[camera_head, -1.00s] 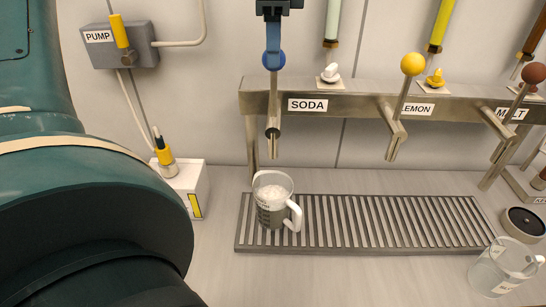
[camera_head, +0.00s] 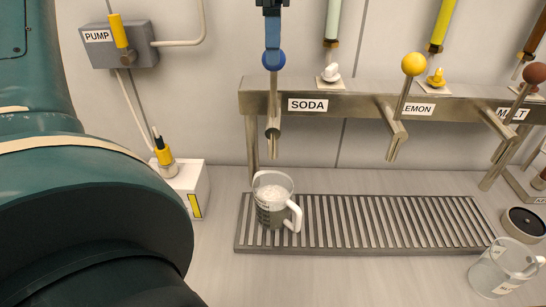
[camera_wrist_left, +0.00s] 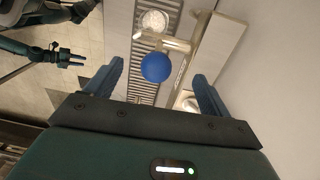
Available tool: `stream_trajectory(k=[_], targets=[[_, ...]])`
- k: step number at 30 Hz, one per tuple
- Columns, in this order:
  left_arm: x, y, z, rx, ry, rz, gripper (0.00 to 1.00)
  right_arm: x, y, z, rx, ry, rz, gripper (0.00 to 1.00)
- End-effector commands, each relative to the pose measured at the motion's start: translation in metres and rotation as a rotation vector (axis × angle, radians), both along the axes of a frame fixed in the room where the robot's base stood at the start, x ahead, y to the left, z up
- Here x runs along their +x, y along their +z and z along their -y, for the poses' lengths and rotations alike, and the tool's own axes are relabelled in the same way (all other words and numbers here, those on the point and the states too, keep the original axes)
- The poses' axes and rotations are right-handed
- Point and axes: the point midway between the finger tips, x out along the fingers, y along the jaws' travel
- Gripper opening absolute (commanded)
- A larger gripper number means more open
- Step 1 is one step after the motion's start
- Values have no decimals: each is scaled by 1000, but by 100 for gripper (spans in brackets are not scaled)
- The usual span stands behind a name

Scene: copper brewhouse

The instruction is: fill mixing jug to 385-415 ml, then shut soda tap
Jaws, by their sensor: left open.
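The mixing jug (camera_head: 271,213), clear with a white handle on its right, stands upright under the soda tap's spout (camera_head: 273,137). It holds greyish liquid with a pale, frothy top; I cannot read its level against the marks. I see no clear stream between spout and jug. The soda tap's blue knob (camera_head: 273,60) stands above the SODA label (camera_head: 308,105), its lever near upright. My left gripper (camera_head: 272,35) is open at the blue knob. In the left wrist view the knob (camera_wrist_left: 157,67) shows between and beyond its spread fingers (camera_wrist_left: 158,80). My right gripper (camera_wrist_left: 72,57) is small there.
The jug stands on the left end of a slatted drip tray (camera_head: 365,248). Lemon (camera_head: 414,64) and malt (camera_head: 536,73) tap knobs are to the right. Another clear jug (camera_head: 502,270) stands at the lower right. A pump box (camera_head: 125,45) and a white box (camera_head: 188,185) are at left.

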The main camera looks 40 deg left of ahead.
Motion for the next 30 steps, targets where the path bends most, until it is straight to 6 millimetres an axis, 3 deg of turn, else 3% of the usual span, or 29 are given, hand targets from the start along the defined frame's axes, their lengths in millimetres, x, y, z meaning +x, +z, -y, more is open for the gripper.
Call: stream_trajectory(k=[13, 26, 30], targets=[[2, 53, -1, 1, 0, 1, 82, 0, 0, 0, 0, 0, 0, 36], [2, 60, -1, 0, -1, 0, 82, 0, 0, 0, 0, 0, 0, 36], [3, 73, -2, 1, 0, 3, 82, 0, 0, 0, -1, -1, 0, 36]])
